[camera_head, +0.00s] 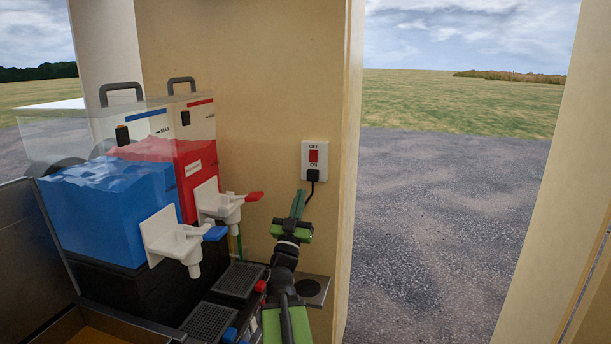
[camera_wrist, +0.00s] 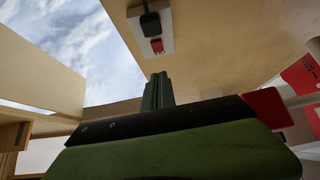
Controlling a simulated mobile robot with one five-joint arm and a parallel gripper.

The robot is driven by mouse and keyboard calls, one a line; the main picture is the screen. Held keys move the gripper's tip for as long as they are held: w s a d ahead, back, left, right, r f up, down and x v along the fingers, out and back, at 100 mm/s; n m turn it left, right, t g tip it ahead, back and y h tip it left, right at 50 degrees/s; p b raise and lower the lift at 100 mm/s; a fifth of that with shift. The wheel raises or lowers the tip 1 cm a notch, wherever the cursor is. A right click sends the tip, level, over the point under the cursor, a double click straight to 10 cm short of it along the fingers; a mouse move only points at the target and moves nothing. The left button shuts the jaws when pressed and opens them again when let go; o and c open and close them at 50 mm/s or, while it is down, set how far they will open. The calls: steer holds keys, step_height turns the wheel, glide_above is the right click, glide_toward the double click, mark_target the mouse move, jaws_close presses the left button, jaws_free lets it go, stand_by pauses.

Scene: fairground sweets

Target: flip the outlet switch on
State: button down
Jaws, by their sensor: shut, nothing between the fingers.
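The outlet (camera_head: 315,160) is a white plate on the tan wall panel, marked OFF at the top and ON below. Its red switch (camera_head: 313,155) sits between the two words, with a black plug in the socket beneath. In the wrist view the outlet (camera_wrist: 168,36) is at the top with the red switch (camera_wrist: 157,46) and the black plug. My gripper (camera_head: 298,203) is shut and empty, pointing up, below and a little left of the outlet. In the wrist view its closed green fingers (camera_wrist: 158,90) show below the switch, apart from it.
Two slush machines with blue slush (camera_head: 105,205) and red slush (camera_head: 185,170) stand left, with white taps projecting toward my arm. The black plug (camera_head: 313,176) has a cord hanging near my fingers. Right of the wall panel is an open gap onto gravel.

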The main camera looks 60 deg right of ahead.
mark_target(313, 158)
steer(key=p+x, duration=0.1)
steer(key=x, duration=0.3)
steer(key=f+p+x, duration=0.1)
steer(key=p+x, duration=0.1)
steer(key=x, duration=0.2)
steer(key=d+p+x, duration=0.1)
steer(key=p+x, duration=0.1)
steer(key=x, duration=0.1)
steer(key=shift+w+d+f, duration=0.1)
steer(key=shift+w+d, duration=0.25)
steer(key=shift+d, duration=0.05)
steer(key=shift+w+d, duration=0.1)
steer(key=shift+d, duration=0.35)
